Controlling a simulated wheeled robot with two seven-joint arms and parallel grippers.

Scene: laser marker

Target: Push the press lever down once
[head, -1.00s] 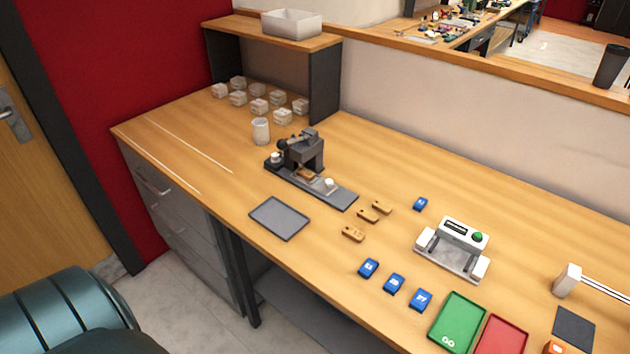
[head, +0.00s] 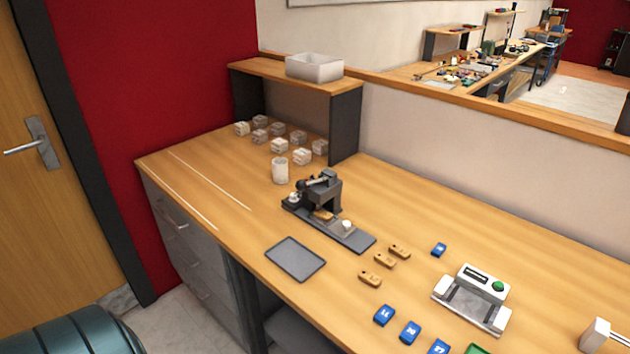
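The press (head: 328,192) is a dark grey device on a long flat base (head: 345,236) on the wooden bench. Its lever (head: 315,184) appears as a short bar at the top of the press, pointing to the left; its exact angle is too small to tell. A brown tag-like piece (head: 322,214) sits under the press head, and a white round knob (head: 347,225) is on the base to its right. Neither of my grippers shows in the head view.
A grey tray (head: 295,259) lies in front of the press. Brown tags (head: 370,278), blue tags (head: 384,315) and a white device (head: 472,298) are to the right. Bench left of the press is clear.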

